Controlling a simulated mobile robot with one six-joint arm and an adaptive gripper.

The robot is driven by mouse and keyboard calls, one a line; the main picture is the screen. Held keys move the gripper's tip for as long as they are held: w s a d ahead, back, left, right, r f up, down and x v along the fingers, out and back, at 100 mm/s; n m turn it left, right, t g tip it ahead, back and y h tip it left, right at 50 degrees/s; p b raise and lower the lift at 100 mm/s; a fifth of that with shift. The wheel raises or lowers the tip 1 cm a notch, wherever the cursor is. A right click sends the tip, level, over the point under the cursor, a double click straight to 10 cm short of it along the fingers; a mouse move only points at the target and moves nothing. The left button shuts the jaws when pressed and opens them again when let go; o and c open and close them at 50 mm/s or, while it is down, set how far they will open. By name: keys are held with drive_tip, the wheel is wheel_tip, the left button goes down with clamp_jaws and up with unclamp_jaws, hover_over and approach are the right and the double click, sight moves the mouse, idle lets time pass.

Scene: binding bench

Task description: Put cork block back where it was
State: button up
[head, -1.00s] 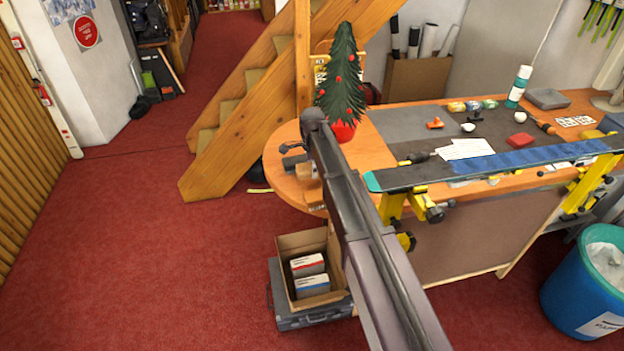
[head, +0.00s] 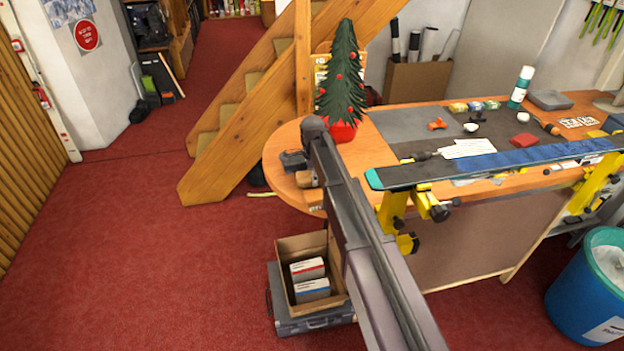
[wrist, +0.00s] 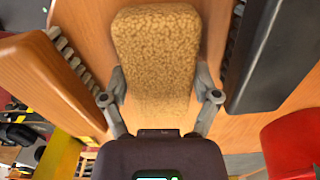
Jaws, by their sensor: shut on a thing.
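The cork block (wrist: 155,50), tan and speckled with rounded corners, is in the wrist view between the two fingers of my gripper (wrist: 160,86). The fingers are shut on its sides. It is over or on the wooden tabletop; I cannot tell whether it touches the wood. A wooden brush (wrist: 45,85) with grey bristles is to its left, and a dark brush-like block (wrist: 275,50) is to its right, both apart from it. In the head view my arm hides most of the gripper and block.
The round table end (head: 283,150) holds a small tree (head: 341,80) in a red pot (head: 343,131), close right of my arm. A ski (head: 490,163) lies in yellow clamps (head: 392,210) further right.

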drive_tip(key=shift+f, duration=0.1)
drive_tip(key=o, duration=0.8)
wheel_tip(320, 180, up, 12)
drive_tip(key=p, duration=1.2)
idle(0.9)
